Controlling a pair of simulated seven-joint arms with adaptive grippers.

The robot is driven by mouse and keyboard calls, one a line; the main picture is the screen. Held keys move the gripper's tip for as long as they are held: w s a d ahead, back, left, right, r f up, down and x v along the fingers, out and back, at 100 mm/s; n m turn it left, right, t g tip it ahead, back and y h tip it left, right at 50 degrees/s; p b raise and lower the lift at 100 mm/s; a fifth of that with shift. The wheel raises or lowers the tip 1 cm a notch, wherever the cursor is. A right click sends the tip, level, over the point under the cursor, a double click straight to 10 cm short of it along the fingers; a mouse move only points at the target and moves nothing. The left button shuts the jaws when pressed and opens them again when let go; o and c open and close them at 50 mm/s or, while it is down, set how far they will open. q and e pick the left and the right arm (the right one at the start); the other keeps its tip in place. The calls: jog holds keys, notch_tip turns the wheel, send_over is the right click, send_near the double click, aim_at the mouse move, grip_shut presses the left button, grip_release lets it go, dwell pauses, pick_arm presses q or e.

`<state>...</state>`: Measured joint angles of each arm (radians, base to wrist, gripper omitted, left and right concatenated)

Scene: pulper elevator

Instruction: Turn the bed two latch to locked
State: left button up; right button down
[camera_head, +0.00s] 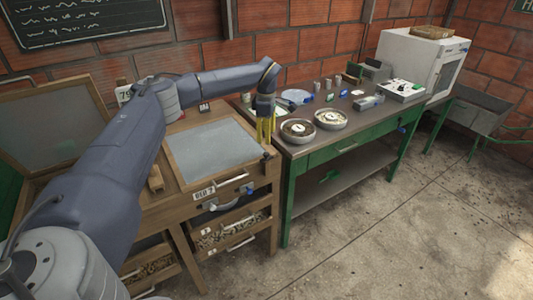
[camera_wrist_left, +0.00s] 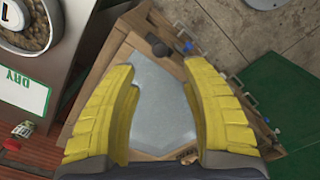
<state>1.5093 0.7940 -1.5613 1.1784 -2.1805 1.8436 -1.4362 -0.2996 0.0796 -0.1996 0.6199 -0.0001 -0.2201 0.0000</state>
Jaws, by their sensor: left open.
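Bed two (camera_head: 215,150) is a wooden drying bed with a grey screen, marked by a "BED 2" label (camera_head: 204,193) on its front. A dark knob (camera_head: 266,156) sits at its right front corner and also shows in the left wrist view (camera_wrist_left: 157,46). A small blue piece (camera_head: 250,189) is on the bed's front; I cannot tell which part is the latch or its setting. My left gripper (camera_head: 266,130) has yellow fingers pointing down above the bed's right side, apart from the knob. In the wrist view its fingers (camera_wrist_left: 160,75) are spread and empty.
A green-framed table (camera_head: 345,145) stands right of the bed, holding two round dishes of beans (camera_head: 298,128) (camera_head: 331,118) and small items. Bean drawers (camera_head: 230,232) sit below the bed. Another framed screen (camera_head: 50,125) stands at left. The floor in front is clear.

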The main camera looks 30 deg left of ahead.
aim_at(267, 153)
pick_arm(q)
notch_tip(267, 153, down, 9)
jog(key=shift+r, duration=0.1)
dwell(0.3)
jog(key=shift+o, duration=0.3)
grip_shut()
